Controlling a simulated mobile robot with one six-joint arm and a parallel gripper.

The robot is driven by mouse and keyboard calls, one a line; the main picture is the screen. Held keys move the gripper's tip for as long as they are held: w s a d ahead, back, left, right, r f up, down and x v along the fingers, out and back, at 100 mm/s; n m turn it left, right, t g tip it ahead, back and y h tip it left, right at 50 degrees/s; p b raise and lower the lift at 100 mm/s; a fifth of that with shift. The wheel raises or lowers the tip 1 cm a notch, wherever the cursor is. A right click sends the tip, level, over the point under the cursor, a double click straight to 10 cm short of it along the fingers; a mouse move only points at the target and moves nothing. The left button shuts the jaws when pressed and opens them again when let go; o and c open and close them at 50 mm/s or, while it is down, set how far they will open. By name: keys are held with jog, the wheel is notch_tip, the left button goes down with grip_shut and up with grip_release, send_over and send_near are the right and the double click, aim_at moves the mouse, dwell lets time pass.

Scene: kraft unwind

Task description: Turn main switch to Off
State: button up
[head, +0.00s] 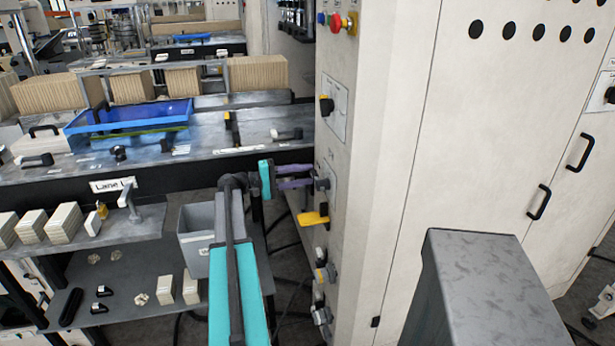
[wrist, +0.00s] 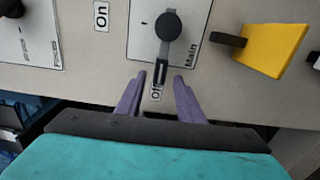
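The main switch (wrist: 168,25) is a black rotary handle on a light plate, labelled "Main", at the top middle of the wrist view. Its lever points down in that view, toward the "Off" label (wrist: 156,92). The "On" label (wrist: 101,15) is to its left. My gripper (wrist: 160,76) is open, with two purple fingers either side of the "Off" label and the lever's lower end near the gap between their tips. I cannot tell whether they touch it. In the head view my gripper (head: 312,177) reaches the cabinet side, and its fingers partly hide the switch.
A yellow handle (head: 313,218) sits just below on the cabinet (head: 375,150) and close beside the switch in the wrist view (wrist: 270,48). Another switch (head: 326,106) is above. More knobs are lower. A grey bin (head: 195,255) and workbench are left.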

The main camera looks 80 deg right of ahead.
jog(key=b+v, duration=0.2)
jog(key=v, duration=1)
jog(key=shift+r, duration=0.1)
